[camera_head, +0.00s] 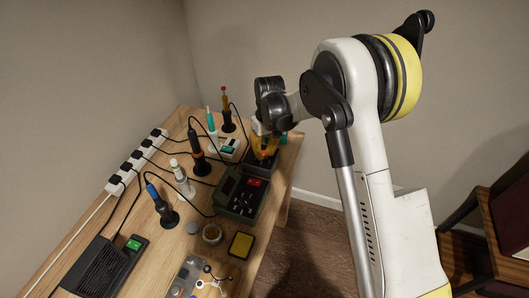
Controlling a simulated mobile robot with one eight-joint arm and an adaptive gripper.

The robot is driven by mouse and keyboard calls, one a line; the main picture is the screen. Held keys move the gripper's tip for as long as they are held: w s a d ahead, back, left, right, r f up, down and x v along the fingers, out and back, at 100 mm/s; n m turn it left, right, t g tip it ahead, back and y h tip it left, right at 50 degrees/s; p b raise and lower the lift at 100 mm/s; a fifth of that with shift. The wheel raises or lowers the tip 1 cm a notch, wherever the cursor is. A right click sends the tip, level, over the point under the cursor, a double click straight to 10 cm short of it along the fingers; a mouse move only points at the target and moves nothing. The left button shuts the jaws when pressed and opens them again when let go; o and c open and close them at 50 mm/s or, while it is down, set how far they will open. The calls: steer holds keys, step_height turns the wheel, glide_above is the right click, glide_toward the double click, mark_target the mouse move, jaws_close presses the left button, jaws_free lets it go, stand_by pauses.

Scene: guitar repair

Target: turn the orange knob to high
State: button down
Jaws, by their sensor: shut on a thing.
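My gripper (265,150) points down at the far end of the bench, over a small dark box (259,169). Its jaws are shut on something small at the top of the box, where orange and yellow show. This appears to be the orange knob, but the gripper mostly covers it. The knob's pointer and any markings are hidden or too small to read.
A green-black station (239,196) with a red display stands just in front of the dark box. Soldering irons in stands (197,150), bottles (182,178) and a white power strip (137,160) line the wooden bench (173,250). Cables cross its left side. A yellow sponge tray (241,245) lies near the right edge.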

mark_target(267, 154)
steer(key=m, duration=0.6)
steer(key=shift+m, duration=0.3)
steer(key=m, duration=0.5)
steer(key=shift+t, duration=0.3)
steer(key=shift+m, duration=0.3)
steer(key=c, duration=1.2)
jaws_free()
steer(key=shift+o, duration=0.2)
step_height(267, 154, up, 12)
steer(key=shift+s+d, duration=0.25)
steer(key=shift+d, duration=0.1)
